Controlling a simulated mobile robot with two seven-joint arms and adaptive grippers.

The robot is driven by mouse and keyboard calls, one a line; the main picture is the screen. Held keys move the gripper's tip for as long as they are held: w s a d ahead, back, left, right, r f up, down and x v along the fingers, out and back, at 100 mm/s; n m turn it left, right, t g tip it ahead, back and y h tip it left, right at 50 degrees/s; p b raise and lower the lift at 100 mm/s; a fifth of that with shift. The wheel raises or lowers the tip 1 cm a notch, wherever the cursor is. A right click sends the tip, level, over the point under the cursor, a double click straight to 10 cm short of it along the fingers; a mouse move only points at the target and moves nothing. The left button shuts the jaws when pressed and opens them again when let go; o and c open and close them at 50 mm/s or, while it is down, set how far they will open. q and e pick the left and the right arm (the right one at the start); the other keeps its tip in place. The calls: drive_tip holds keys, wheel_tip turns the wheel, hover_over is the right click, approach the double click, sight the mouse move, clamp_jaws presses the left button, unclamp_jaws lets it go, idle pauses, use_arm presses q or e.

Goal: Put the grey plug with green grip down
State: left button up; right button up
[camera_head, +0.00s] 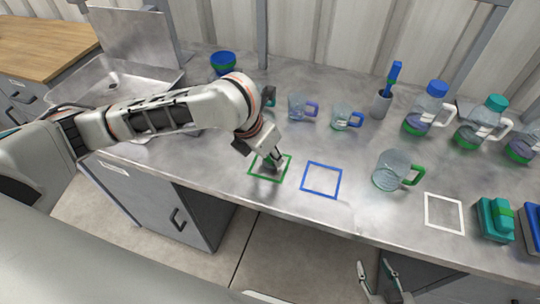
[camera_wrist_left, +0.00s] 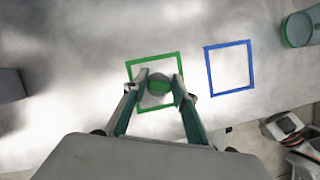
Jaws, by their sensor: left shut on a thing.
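The grey plug with green grip (camera_wrist_left: 159,88) is between the fingertips of my left gripper (camera_wrist_left: 160,83), inside the green square outline (camera_wrist_left: 133,71) on the metal counter. In the head view my left gripper (camera_head: 273,157) points down, shut on the plug (camera_head: 268,168), which it partly hides. I cannot tell whether the plug touches the counter. My right gripper (camera_head: 378,276) is at the bottom of the head view, in front of the counter edge, with its fingers apart and nothing between them.
A blue square outline (camera_head: 322,163) and a white one (camera_head: 427,212) lie to the right on the counter (camera_head: 240,190). A glass jug with green handle (camera_head: 389,172) stands between them. Small mugs (camera_head: 297,108), a blue-green bowl (camera_head: 223,63) and several lidded jugs stand further back.

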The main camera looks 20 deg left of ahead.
use_arm(q)
drive_tip(key=shift+f, duration=0.2)
use_arm(e)
drive_tip(key=shift+d+f, duration=0.1)
drive_tip(key=shift+f, duration=0.05)
use_arm(q)
drive_tip(key=o, duration=1)
drive_tip(key=shift+c, duration=0.2)
use_arm(e)
drive_tip(key=shift+r, duration=0.2)
drive_tip(key=shift+w, duration=0.1)
use_arm(q)
drive_tip(key=p+v, duration=0.2)
drive_tip(key=v, duration=1)
drive_tip(key=shift+r+p, duration=0.1)
drive_tip(key=shift+p, duration=0.3)
use_arm(e)
drive_tip(key=shift+s+d+r+h, duration=0.2)
drive_tip(key=shift+d+r+h, duration=0.1)
drive_tip(key=shift+d+r, duration=0.35)
